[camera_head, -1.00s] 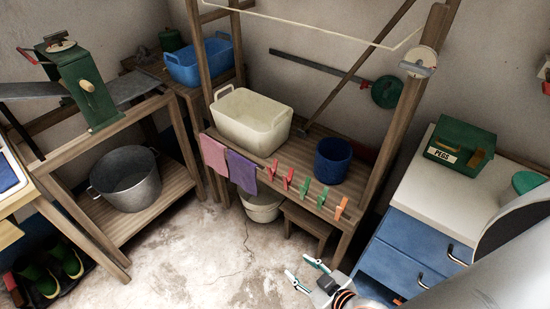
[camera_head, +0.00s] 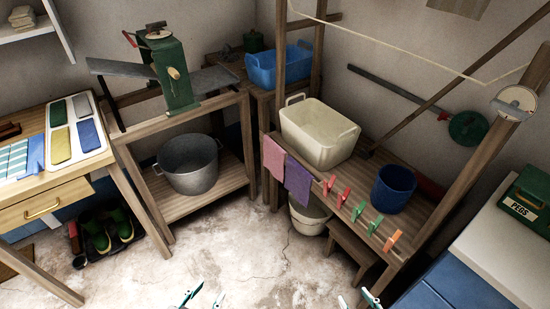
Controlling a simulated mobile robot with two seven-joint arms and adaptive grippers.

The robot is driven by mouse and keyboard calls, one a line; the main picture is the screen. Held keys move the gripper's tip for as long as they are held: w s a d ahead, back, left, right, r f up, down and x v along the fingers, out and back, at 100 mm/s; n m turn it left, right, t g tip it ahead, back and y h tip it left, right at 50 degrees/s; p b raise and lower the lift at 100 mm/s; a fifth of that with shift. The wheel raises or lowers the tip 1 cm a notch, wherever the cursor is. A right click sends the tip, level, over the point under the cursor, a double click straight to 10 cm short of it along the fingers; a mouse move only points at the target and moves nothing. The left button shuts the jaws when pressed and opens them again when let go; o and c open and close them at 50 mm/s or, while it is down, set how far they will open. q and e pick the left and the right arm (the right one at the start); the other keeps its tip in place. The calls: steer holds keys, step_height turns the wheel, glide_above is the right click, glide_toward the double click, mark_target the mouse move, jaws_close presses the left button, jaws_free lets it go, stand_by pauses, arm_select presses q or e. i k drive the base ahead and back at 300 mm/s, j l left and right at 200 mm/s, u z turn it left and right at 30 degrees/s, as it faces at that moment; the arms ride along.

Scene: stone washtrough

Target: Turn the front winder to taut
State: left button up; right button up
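A round cream winder (camera_head: 515,103) with a small red part is fixed to the right-hand wooden post (camera_head: 468,170) of the drying frame. A pale line (camera_head: 400,65) runs from near it up to the left and dips along its length. A green disc (camera_head: 468,128) on a long bar is on the wall behind. Which one the task calls front is not labelled. My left gripper (camera_head: 203,297) shows at the bottom edge, fingertips apart and empty. My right gripper (camera_head: 357,301) is at the bottom edge further right, fingertips apart. Both are far below the winder.
The wooden bench (camera_head: 430,200) holds a cream tub (camera_head: 318,135), a blue bucket (camera_head: 393,188) and several pegs. A stool (camera_head: 355,250) stands below it. A green mangle (camera_head: 172,75) and metal pot (camera_head: 188,165) are at left. The blue cabinet (camera_head: 450,280) fills the lower right. The middle floor is clear.

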mark_target(511, 109)
steer(key=l+z, duration=0.1)
steer(key=z, duration=1.1)
